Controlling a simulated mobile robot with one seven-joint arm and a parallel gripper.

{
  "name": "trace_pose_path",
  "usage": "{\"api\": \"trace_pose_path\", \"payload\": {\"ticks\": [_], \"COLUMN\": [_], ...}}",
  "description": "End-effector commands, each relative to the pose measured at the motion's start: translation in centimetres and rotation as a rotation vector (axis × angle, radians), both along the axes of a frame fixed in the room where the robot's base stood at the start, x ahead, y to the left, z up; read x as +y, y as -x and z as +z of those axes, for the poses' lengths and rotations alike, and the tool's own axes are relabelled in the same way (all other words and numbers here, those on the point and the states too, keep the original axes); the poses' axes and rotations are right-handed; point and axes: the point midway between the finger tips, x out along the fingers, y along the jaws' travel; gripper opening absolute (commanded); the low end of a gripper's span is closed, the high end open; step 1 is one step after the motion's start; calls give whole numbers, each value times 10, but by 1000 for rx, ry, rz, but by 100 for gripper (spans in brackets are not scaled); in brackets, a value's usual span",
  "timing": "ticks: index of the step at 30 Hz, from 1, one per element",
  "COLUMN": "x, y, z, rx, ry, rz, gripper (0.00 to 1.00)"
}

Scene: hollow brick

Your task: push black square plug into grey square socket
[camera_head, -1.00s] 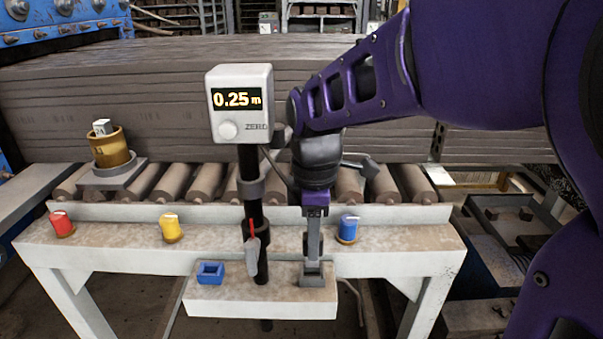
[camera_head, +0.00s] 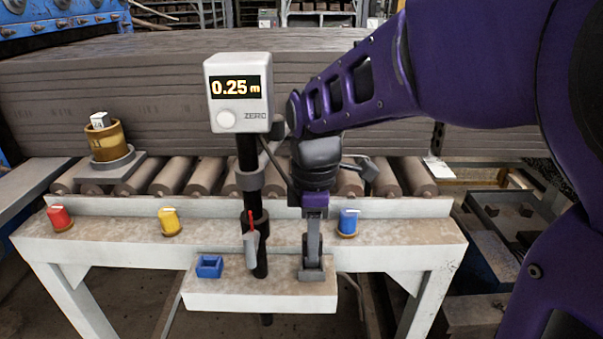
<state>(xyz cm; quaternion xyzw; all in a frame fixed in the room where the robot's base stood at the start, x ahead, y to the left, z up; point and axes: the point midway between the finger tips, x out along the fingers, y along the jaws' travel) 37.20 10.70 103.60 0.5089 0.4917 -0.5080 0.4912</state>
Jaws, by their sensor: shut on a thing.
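The grey square socket (camera_head: 311,275) is on the right part of a small white shelf with a worn brown top. My gripper (camera_head: 312,260) points straight down over this socket, its fingertips right at it. It is shut on the black plug, which is mostly hidden between the fingers and the socket. I cannot tell how deep the plug sits.
A blue square socket (camera_head: 209,267) is on the shelf's left. A black post with a display box (camera_head: 239,93) reading 0.25 m stands close left of my gripper. Red (camera_head: 60,218), yellow (camera_head: 169,221) and blue (camera_head: 348,222) knobs line the bench behind.

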Motion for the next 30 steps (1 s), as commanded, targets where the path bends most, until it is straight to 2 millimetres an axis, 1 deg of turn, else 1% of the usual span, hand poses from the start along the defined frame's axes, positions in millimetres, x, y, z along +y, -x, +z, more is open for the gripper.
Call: {"api": "trace_pose_path", "payload": {"ticks": [15,24,25,30], "x": [0,0,0,0], "y": [0,0,0,0], "z": [-10,-10,-10,-10], "rx": [1,0,0,0], "ry": [0,0,0,0], "rz": [0,0,0,0], "gripper": [0,0,35,64]}}
